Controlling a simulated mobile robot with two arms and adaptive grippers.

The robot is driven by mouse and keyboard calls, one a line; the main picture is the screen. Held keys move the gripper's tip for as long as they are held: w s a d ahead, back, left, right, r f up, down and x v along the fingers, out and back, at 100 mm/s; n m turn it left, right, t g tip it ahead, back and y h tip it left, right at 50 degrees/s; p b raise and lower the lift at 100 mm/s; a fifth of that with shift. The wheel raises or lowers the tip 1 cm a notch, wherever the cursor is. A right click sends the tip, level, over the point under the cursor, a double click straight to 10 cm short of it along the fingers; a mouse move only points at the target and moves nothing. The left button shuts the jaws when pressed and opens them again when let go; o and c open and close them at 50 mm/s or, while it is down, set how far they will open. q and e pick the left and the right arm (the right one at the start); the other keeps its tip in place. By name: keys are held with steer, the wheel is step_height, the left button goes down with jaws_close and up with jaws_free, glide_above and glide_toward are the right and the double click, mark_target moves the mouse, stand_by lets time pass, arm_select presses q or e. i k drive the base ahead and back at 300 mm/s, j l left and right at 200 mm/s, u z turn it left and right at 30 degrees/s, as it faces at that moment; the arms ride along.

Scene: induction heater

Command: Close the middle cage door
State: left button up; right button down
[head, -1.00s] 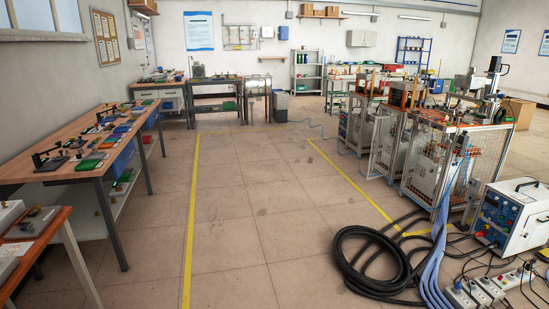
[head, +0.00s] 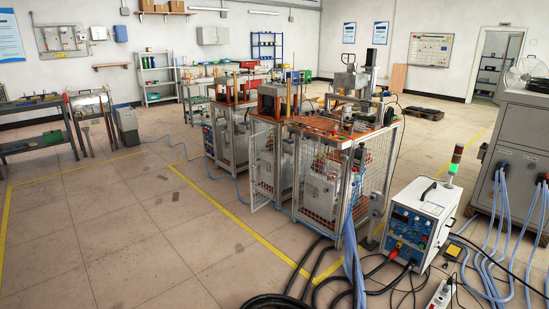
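In the head view, a row of caged machine benches stands right of the middle. The middle cage door (head: 262,170) is a silver-framed mesh panel that stands swung out from the front of the benches, over the floor. Behind it the inside of the cage (head: 286,165) is partly visible. The nearest bench (head: 330,185) has mesh sides, an orange-brown top and grey units inside. Neither of my grippers is in view.
A white and blue power unit (head: 422,222) with hoses stands right of the benches. Black cables (head: 290,295) and blue hoses (head: 352,265) lie on the floor at front. A grey cabinet (head: 515,160) is at far right. The floor (head: 130,225) at left is clear.

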mark_target(252, 181)
steer(key=i+u, duration=0.15)
steer(key=i, duration=0.3)
steer(key=i+l+u, duration=0.1)
steer(key=i, duration=0.35)
steer(key=i+l+u, duration=0.15)
steer(key=i, duration=0.3)
steer(key=i+l+u, duration=0.15)
steer(key=i, duration=0.3)
steer(key=i+l+u, duration=0.1)
steer(key=i+l, duration=0.2)
steer(key=i, duration=0.1)
